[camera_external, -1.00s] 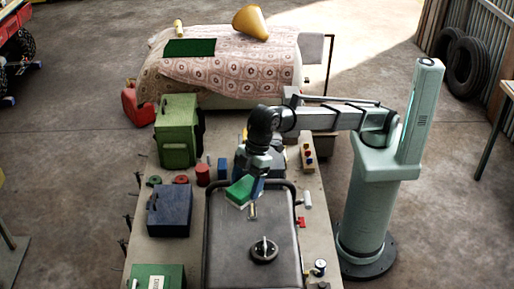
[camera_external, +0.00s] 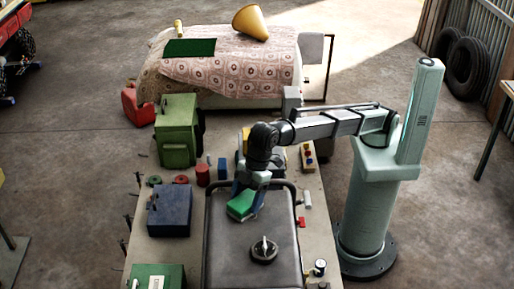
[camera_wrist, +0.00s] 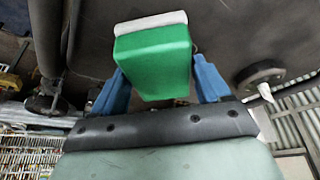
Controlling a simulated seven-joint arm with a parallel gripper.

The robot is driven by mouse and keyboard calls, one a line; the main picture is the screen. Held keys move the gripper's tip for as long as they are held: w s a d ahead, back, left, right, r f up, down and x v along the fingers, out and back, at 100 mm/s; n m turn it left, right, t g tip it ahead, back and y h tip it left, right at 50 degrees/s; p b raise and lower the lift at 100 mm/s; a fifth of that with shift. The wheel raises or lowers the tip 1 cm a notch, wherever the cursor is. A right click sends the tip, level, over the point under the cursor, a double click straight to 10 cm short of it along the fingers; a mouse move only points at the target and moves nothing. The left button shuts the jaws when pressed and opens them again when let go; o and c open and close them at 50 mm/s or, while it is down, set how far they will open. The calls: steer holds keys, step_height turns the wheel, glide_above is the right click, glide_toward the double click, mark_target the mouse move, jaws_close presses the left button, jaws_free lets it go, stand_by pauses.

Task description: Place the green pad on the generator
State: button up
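The green pad (camera_external: 241,203), a green block with a white layer, is between the blue fingers of my gripper (camera_external: 246,191). In the wrist view the green pad (camera_wrist: 155,62) has a finger of my gripper (camera_wrist: 160,85) close against each side. The dark grey generator (camera_external: 235,236), with a tube frame and a round cap on top, stands at the front of the bench. The pad is over the rear part of the generator's top, low and tilted. I cannot tell whether it touches the top.
The generator's cap (camera_external: 264,249) stands up in front of the pad. A blue box (camera_external: 169,211) and a green can (camera_external: 176,131) stand to the left on the bench (camera_external: 143,247). A cloth-covered table (camera_external: 235,77) with a yellow cone (camera_external: 251,21) is behind.

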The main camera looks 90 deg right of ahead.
steer(key=o, duration=0.3)
steer(key=shift+o, duration=0.2)
steer(key=shift+r, duration=0.15)
steer(key=v, duration=1.2)
